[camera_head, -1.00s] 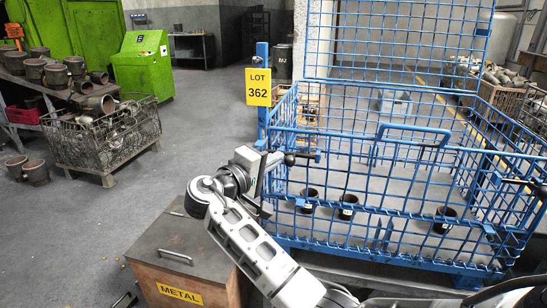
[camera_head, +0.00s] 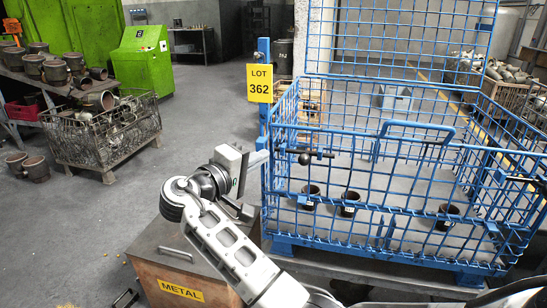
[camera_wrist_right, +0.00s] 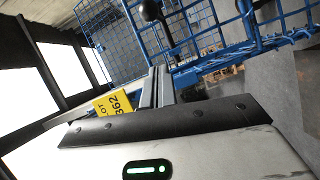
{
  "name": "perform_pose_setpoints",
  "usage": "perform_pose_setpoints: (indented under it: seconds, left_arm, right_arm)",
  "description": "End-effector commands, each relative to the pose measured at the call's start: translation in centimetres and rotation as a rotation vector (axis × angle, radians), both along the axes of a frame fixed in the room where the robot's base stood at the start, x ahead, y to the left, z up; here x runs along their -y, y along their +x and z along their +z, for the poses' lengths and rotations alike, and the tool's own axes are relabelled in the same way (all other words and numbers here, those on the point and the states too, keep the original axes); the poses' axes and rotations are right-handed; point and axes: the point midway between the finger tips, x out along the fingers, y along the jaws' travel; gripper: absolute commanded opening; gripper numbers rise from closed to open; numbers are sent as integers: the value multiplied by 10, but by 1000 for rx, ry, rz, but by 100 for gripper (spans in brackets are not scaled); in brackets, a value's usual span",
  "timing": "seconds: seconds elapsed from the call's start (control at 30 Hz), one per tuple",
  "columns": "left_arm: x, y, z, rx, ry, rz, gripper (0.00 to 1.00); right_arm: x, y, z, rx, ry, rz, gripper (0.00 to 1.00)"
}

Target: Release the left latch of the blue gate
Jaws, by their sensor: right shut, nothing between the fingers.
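The blue gate (camera_head: 350,228) is the front mesh panel of the blue crate, upright, with a raised handle (camera_head: 418,132) on top. Its left latch (camera_head: 303,159) is a dark bar with a black ball knob, near the gate's upper left corner. A black knob (camera_wrist_right: 150,10) also shows at the top of the right wrist view. My right gripper (camera_head: 262,157) is shut and empty, left of the latch, with a gap between fingertips and knob. Its closed fingers (camera_wrist_right: 160,86) point toward the crate. My left gripper is not in view.
Several dark cups (camera_head: 349,204) stand inside the crate. A yellow LOT 362 sign (camera_head: 259,83) is on a blue post at the crate's left. A brown METAL box (camera_head: 222,290) stands below my right arm.

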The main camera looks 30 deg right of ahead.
Motion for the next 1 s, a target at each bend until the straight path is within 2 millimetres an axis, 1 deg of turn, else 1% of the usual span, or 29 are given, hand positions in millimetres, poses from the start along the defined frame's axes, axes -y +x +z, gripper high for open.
perform_pose_setpoints:
  seconds: [0.03, 0.1, 0.2, 0.33, 0.47, 0.9, 0.97, 1.0]
  left_arm:
    - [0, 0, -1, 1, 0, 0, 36]
    - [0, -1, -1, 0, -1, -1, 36]
    - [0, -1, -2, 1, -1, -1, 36]
    - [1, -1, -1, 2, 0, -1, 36]
    - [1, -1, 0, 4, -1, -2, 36]
    - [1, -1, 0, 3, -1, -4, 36]
    - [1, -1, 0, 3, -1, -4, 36]
    - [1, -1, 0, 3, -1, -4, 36]
  right_arm:
    - [-12, -3, 0, 1, 4, 4, 0]
    - [-25, -8, 0, -1, 3, 4, 0]
    - [-39, -13, 1, -1, 2, 3, 0]
    - [-51, -17, 2, -1, 0, 2, 0]
    - [-55, -19, 3, -1, 0, 1, 0]
    - [-55, -19, 3, 0, 1, 1, 0]
    - [-54, -20, -1, -5, 9, 3, 0]
    - [-52, -21, -7, -11, 25, 8, 0]
